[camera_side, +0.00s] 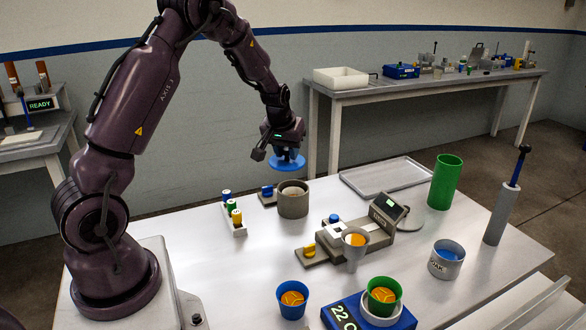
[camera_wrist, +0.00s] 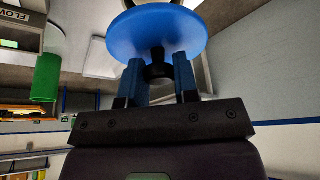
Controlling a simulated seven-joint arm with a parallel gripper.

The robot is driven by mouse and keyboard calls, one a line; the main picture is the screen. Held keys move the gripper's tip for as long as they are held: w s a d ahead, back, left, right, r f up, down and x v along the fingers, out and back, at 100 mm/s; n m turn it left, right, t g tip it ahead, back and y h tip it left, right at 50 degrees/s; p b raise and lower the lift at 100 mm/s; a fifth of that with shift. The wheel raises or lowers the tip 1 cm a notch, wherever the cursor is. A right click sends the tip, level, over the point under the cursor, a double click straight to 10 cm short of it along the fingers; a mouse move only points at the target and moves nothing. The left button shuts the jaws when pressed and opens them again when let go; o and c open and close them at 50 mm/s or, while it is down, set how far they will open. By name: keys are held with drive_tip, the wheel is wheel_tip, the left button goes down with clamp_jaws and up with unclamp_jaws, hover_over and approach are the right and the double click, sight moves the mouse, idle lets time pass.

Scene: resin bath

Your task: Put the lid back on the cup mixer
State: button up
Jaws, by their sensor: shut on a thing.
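My gripper (camera_side: 285,148) is shut on the knob of a round blue lid (camera_side: 288,163) and holds it level, above the table. In the wrist view the blue lid (camera_wrist: 155,34) lies across the ends of the blue fingers, with its black knob (camera_wrist: 157,68) between my gripper's fingers (camera_wrist: 158,75). The cup mixer (camera_side: 293,204) appears to be the grey-brown round pot on the table, just below the lid, with its top open and something pale inside. The lid is clear of the pot's rim. The pot is not clearly visible in the wrist view.
A rack with several small capped bottles (camera_side: 233,218) stands left of the pot. A flat tray (camera_side: 386,176) and a green cylinder (camera_side: 444,184) stand behind. Blue (camera_side: 292,302) and green (camera_side: 383,297) cups are in front.

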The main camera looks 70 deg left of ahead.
sight(293, 167)
drive_tip(key=f, duration=0.1)
drive_tip(key=w+a+f, duration=0.1)
drive_tip(key=w+f, duration=0.1)
drive_tip(key=shift+w+a, duration=0.1)
drive_tip(key=shift+a, duration=0.15)
drive_tip(key=shift+w+f, duration=0.1)
drive_tip(key=shift+f, duration=1.6)
drive_tip(key=shift+f, duration=0.1)
drive_tip(key=shift+f, duration=0.4)
drive_tip(key=shift+f, duration=0.1)
drive_tip(key=o, duration=0.9)
drive_tip(key=shift+o, duration=0.2)
